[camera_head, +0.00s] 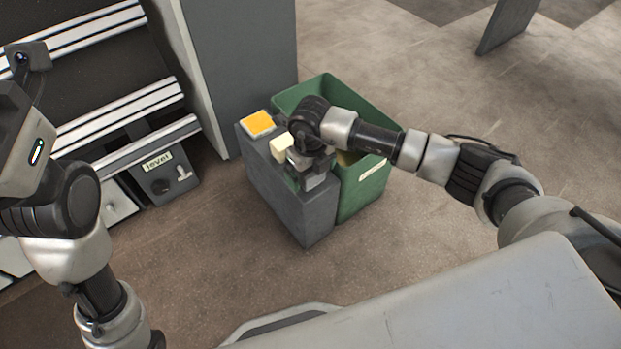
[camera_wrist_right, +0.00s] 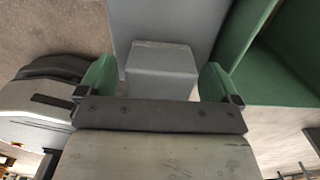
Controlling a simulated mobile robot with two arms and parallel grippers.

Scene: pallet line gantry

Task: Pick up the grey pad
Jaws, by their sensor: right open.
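The grey pad (camera_wrist_right: 160,62) is a light grey block on the darker grey stand (camera_wrist_right: 178,20) in the right wrist view. My right gripper (camera_wrist_right: 157,80) is open, with one green-tipped finger on each side of the pad and a narrow gap visible on both sides. In the head view my right gripper (camera_head: 312,163) is over the top of the grey stand (camera_head: 290,200), and the gripper hides much of the pad there. The fingers of my left gripper are not in view; only the left arm shows.
A yellow-orange square pad (camera_head: 259,123) and a cream block (camera_head: 282,148) sit on the same stand. A green bin (camera_head: 361,188) stands against its right side. A tall grey panel (camera_head: 240,60) is behind. Open floor lies in front.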

